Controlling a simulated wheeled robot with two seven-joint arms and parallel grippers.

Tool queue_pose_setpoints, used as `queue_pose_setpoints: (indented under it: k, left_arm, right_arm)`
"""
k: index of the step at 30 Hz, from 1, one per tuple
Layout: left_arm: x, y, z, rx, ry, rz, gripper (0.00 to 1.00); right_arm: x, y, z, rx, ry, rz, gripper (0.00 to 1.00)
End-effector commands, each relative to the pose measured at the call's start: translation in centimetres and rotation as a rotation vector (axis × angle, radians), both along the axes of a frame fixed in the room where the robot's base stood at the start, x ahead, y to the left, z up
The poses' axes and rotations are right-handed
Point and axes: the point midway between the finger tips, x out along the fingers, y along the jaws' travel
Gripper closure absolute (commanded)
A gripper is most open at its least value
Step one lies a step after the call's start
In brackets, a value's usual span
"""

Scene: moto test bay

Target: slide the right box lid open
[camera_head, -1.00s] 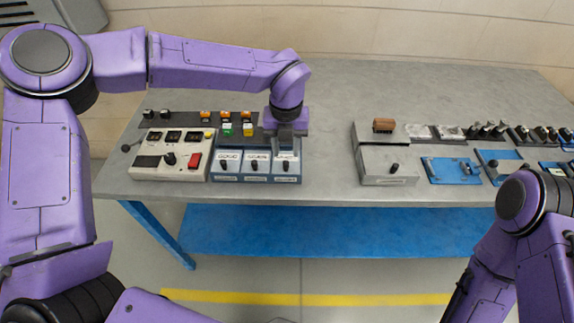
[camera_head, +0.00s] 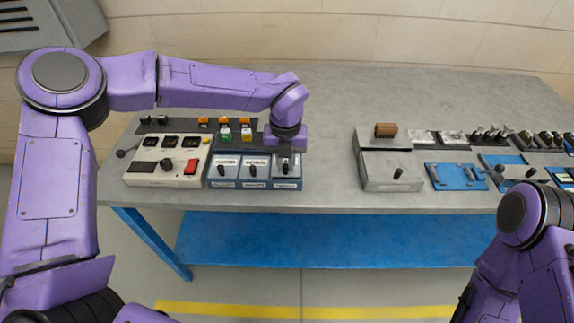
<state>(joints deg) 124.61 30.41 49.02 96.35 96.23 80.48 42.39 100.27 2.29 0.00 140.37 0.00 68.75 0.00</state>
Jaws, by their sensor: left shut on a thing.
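Three small blue boxes with pale tops and black knobs stand side by side near the front left of the table. The right box (camera_head: 287,184) is the last of the row. My left gripper (camera_head: 285,162) points down over it, shut on the black knob of its lid as far as I can see. The gripper hides most of that lid, so I cannot tell how far it has slid.
A white control panel (camera_head: 150,181) with a red switch stands left of the boxes. Orange, green and yellow blocks stand behind them. A grey box (camera_head: 390,182) with a brown handle (camera_head: 386,130) and blue fixtures (camera_head: 455,177) stand to the right. The table (camera_head: 325,150) between is clear.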

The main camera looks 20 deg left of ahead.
Motion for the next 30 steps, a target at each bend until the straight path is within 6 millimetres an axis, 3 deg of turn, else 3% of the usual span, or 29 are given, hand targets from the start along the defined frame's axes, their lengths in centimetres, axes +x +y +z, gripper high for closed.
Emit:
queue_pose_setpoints:
  k: [18,29,30]
  left_arm:
    - [5.1,1.4,0.3,0.000,-0.002,0.003,0.98]
    - [5.8,1.6,0.1,0.000,-0.004,0.000,0.98]
    - [5.8,1.6,0.1,0.000,-0.004,0.000,0.68]
  right_arm:
    - [0.0,0.0,2.2,0.000,0.000,0.000,0.57]
    - [0.0,0.0,2.3,0.000,0.000,0.000,0.57]
    - [0.0,0.0,2.3,0.000,0.000,0.000,0.57]
